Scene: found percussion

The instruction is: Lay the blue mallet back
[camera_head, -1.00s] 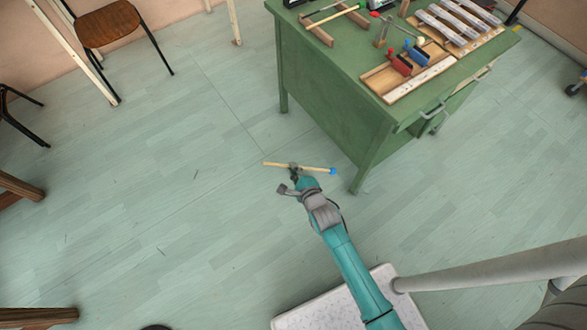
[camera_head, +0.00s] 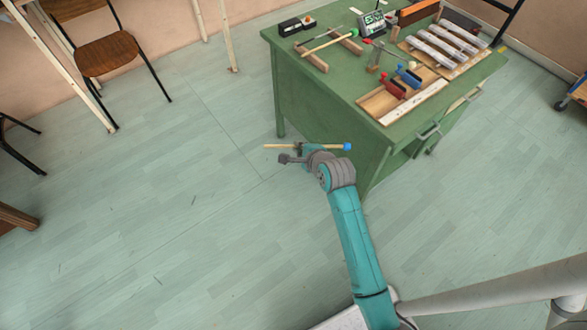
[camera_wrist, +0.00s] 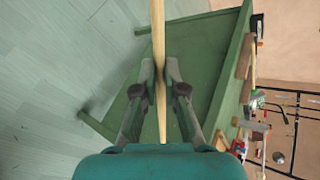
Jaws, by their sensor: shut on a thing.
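The blue mallet (camera_head: 347,146) has a pale wooden stick and a blue head. My gripper (camera_head: 300,147) is shut on its stick and holds it roughly level in the air, in front of the green desk in the head view. The blue head is at the right end of the stick. In the wrist view my gripper (camera_wrist: 160,75) pinches the pale stick (camera_wrist: 158,30), and the head is out of view. A wooden rest (camera_head: 350,45) on the desk top carries a green-headed mallet (camera_head: 328,41).
The green desk (camera_head: 300,90) also holds a wooden tray (camera_head: 385,108) with red and blue clamp-like pieces, several metal bars (camera_head: 445,45) and a small device (camera_head: 371,24). A chair (camera_head: 105,55) stands at the left. The floor between is clear.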

